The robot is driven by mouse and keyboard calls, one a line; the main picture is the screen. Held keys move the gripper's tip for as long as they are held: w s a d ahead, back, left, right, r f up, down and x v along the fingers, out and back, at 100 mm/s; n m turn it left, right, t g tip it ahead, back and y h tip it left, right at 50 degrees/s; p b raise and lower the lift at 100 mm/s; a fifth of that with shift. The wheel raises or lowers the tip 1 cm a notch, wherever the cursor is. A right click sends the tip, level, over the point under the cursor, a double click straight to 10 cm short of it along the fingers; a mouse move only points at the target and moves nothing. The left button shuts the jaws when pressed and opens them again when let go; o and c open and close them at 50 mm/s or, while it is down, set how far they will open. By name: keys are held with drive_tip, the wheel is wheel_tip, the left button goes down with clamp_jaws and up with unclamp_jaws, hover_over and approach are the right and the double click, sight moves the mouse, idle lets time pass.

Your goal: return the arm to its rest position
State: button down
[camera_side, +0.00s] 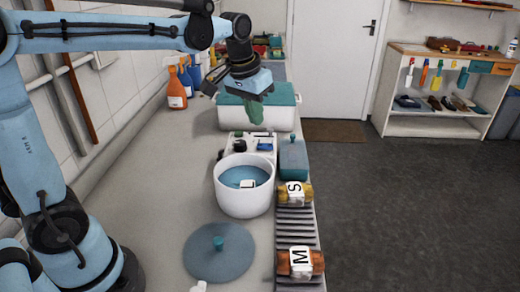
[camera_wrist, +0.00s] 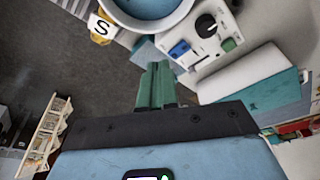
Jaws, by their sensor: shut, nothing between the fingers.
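My gripper (camera_side: 252,118) hangs from the blue arm in the side view, above the counter and in front of the white bin with the teal lid. Its green fingers are together and empty. The wrist view also shows the closed fingers (camera_wrist: 157,72) pointing out over the floor and counter edge in that picture, touching nothing that I can make out. The arm reaches across from the left, with its wrist link high above the counter. No rest mark or cradle can be picked out.
Below stand a white pot (camera_side: 231,204) with blue inside, a control panel (camera_side: 262,136) and a teal box (camera_side: 293,158). A round lid (camera_side: 215,262) lies in front. A slatted rack (camera_side: 297,226) bears S and M blocks. Spray bottles (camera_side: 177,90) stand by the wall.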

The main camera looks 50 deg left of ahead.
drive_tip(key=s+d+f+m+t, duration=0.1)
drive_tip(key=s+f+t, duration=0.1)
drive_tip(key=s, duration=0.4)
drive_tip(key=s+d+f+t, duration=0.2)
drive_tip(key=s+f, duration=0.1)
drive_tip(key=s, duration=0.3)
drive_tip(key=shift+s+f+m, duration=0.2)
drive_tip(key=shift+f+m, duration=0.05)
drive_tip(key=shift+m, duration=0.15)
drive_tip(key=shift+r, duration=0.1)
wheel_tip(320, 180, up, 9)
drive_tip(key=m+g, duration=0.7)
drive_tip(key=m, duration=0.2)
hover_over(260, 145)
drive_tip(key=shift+d+f, duration=0.1)
drive_tip(key=shift+f, duration=0.15)
wheel_tip(260, 145, down, 14)
drive_tip(key=shift+r, duration=0.1)
